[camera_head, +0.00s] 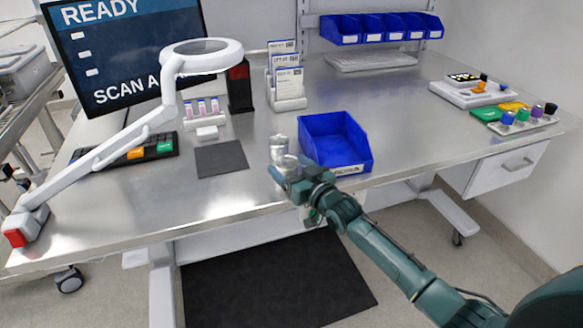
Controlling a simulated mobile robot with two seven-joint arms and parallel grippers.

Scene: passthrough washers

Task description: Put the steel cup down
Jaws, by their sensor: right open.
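A small shiny steel cup (279,147) is at the front part of the steel workbench (235,200), just left of the blue open bin (336,143). It looks upright. My right gripper (281,163) reaches in from the lower right and is at the near side of the cup. Its jaws are open. The gripper partly hides the cup's lower part, so I cannot tell whether the fingers touch it. My left gripper is not in view.
A dark square mat (221,159) lies left of the cup, with bare bench in front. A magnifier lamp (202,57) arches over the left side. A card holder (287,92) stands behind. Colored-cap items (522,118) are at the right.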

